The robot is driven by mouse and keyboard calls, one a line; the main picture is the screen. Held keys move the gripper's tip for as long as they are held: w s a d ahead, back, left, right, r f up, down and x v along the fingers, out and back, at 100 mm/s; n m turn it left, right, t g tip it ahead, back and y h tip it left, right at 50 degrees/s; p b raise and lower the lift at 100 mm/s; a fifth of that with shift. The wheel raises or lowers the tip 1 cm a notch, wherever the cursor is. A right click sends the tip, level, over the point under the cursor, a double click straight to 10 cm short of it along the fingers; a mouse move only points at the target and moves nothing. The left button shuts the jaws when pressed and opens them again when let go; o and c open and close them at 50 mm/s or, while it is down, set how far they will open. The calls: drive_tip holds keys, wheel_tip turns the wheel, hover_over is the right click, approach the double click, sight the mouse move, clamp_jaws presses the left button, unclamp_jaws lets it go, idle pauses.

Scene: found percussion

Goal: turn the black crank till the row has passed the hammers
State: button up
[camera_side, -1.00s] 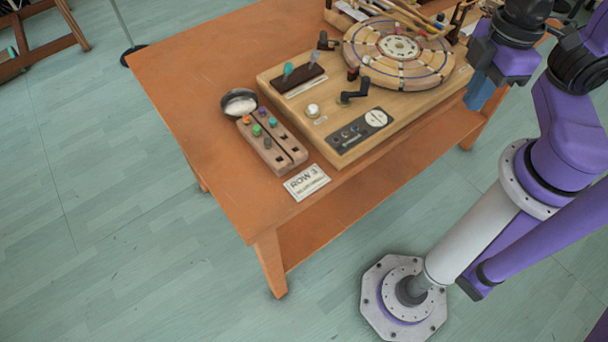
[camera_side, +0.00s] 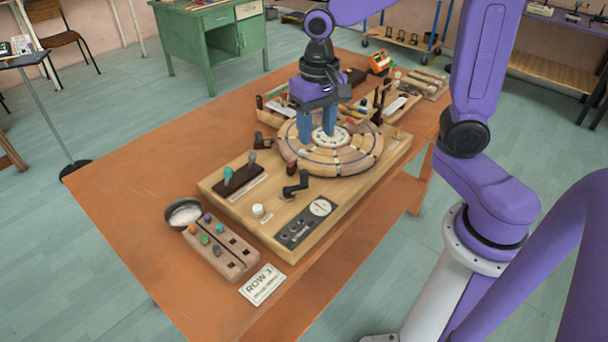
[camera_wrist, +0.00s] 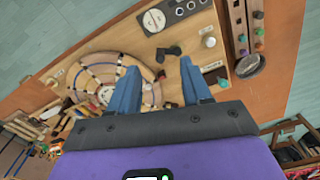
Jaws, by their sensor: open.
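The black crank (camera_side: 295,187) stands on the wooden board, in front of the wheel in the side view. It also shows in the wrist view (camera_wrist: 168,52), between my fingertips in the picture. The round wooden wheel (camera_side: 345,161) has a ring of segments and a pale hub; it also shows in the wrist view (camera_wrist: 83,75). My gripper (camera_side: 317,136) points down over the wheel, apart from the crank. Its blue fingers also show in the wrist view (camera_wrist: 160,66), spread and empty. Coloured sticks behind the wheel may include the hammers; I cannot tell.
A dark handle (camera_side: 264,142) sits left of the wheel. Levers on a dark block (camera_side: 240,180), a white knob (camera_side: 258,210) and a dark panel (camera_side: 306,222) share the board. A peg block (camera_side: 233,257), a bowl (camera_side: 184,212) and a ROW 3 card (camera_side: 262,284) lie front left.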

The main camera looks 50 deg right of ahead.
sight(304, 171)
drive_tip(key=w+d+m, duration=0.2)
drive_tip(key=w+m, duration=0.3)
drive_tip(key=f, duration=1.7)
drive_tip(key=shift+w+d+f, duration=0.1)
drive_tip(key=shift+d+f, duration=0.15)
drive_tip(key=shift+f, duration=0.05)
clamp_jaws()
